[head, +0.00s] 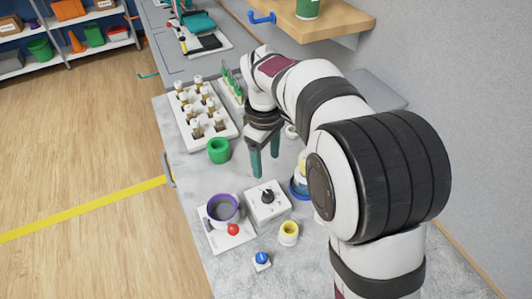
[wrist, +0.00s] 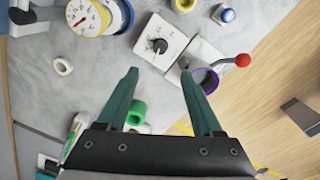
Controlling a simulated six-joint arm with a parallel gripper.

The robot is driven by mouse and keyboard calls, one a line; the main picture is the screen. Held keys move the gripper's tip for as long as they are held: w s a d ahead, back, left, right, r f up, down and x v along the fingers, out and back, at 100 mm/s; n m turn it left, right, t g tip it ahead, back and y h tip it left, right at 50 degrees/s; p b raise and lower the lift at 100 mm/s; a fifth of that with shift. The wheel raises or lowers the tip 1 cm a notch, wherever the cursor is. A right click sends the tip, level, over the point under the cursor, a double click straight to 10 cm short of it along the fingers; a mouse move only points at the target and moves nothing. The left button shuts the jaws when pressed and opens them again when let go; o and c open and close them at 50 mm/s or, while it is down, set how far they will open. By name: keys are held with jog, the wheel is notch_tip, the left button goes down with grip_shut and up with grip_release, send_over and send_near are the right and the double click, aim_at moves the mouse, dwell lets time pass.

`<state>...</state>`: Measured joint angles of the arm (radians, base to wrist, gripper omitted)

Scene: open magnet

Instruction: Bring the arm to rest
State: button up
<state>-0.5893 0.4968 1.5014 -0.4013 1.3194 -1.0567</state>
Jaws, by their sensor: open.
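My arm reaches over the grey worktop (head: 190,175). My gripper (head: 265,165) points down above it, fingers apart, with nothing between them. In the wrist view its two teal fingers (wrist: 159,75) are spread, and bare worktop and the white box with a black knob (wrist: 163,36) lie beyond the tips. In the head view that knob box (head: 268,211) stands just in front of the fingers. The green ring-shaped cup (head: 218,151) is to the left of the fingers and apart from them; it also shows in the wrist view (wrist: 136,113).
A purple-rimmed cup (head: 223,208) stands by a red-ball lever (head: 233,230). A yellow cup (head: 289,233) and blue knob (head: 262,258) are nearer. A vial rack (head: 184,128) stands farther back. A wooden shelf (head: 345,22) overhangs at right. A dial gauge (wrist: 82,16) is partly hidden by my arm.

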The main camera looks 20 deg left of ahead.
jog(key=shift+r, duration=0.85)
jog(key=s+d+r+m+y, duration=0.1)
jog(key=s+d+r+m, duration=0.1)
jog(key=s+d+m, duration=0.6)
jog(key=s+d+r+m, duration=0.2)
jog(key=s+d+m, duration=0.4)
jog(key=d, duration=0.4)
jog(key=s+d+f+m, duration=0.1)
jog(key=s+m, duration=0.2)
jog(key=s, duration=0.2)
jog(key=s+d+f+m+y, duration=0.1)
jog(key=s+f+m, duration=0.1)
jog(key=s, duration=0.3)
jog(key=shift+s+d+f+m+g, duration=0.15)
jog(key=shift+d+f+m+g, duration=0.15)
jog(key=shift+m, duration=0.4)
